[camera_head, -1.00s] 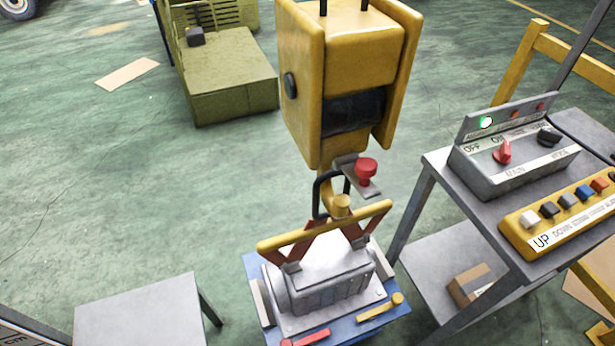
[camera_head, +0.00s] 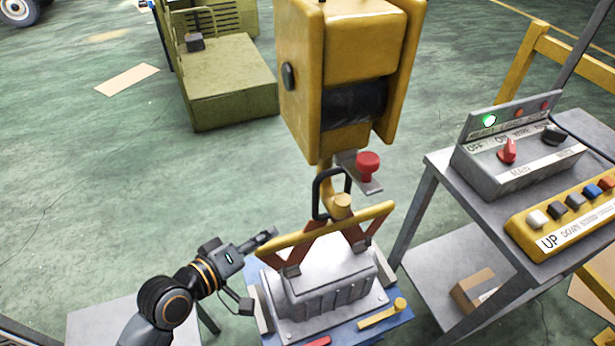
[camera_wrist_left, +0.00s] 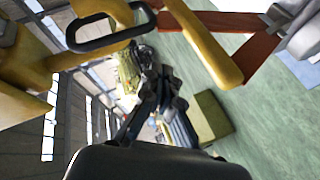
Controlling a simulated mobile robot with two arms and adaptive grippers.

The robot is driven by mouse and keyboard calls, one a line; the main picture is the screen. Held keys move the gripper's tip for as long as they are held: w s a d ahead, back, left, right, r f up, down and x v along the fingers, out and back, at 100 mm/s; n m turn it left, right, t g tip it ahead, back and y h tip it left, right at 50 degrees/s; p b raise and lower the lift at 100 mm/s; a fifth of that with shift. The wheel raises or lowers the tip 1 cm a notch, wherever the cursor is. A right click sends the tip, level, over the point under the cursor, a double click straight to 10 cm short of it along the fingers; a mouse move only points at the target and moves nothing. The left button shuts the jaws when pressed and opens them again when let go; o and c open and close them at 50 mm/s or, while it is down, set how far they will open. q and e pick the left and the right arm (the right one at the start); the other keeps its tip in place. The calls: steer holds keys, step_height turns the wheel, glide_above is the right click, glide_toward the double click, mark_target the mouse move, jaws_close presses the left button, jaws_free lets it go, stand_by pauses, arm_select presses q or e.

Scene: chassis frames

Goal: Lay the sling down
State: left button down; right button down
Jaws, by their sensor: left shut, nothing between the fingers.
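The sling has a yellow spreader bar (camera_head: 290,241), red-brown straps (camera_head: 358,237) and a black ring (camera_head: 316,195). The ring hangs at the yellow hook (camera_head: 327,207) under the yellow hoist. The straps run down to a grey ribbed housing (camera_head: 330,292) on a blue stand. In the left wrist view the bar (camera_wrist_left: 205,45) and ring (camera_wrist_left: 100,28) are close by. My left gripper (camera_head: 272,234) is shut and empty, with its tips beside the bar's left end; I cannot tell whether they touch. My right gripper is not in view.
The hoist body (camera_head: 350,75) hangs above, with a red knob (camera_head: 368,165) near the hook. A grey cart (camera_head: 480,215) on the right bears a switch box (camera_head: 515,150) and a button pendant (camera_head: 570,215). A grey table (camera_head: 90,325) stands at lower left.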

arm_select(q)
steer(key=w+r+n+t+h, duration=0.3)
steer(key=r+n, duration=0.1)
steer(key=r, duration=0.5)
steer(key=shift+r+n, duration=0.35)
steer(key=shift+n, duration=0.05)
steer(key=f+p+x, duration=0.1)
steer(key=p+x, duration=0.2)
steer(key=x, duration=0.7)
steer(key=s+d, duration=0.1)
steer(key=s+d+p, duration=0.1)
steer(key=s, duration=0.1)
steer(key=shift+s+r, duration=0.15)
steer(key=shift+r, duration=0.1)
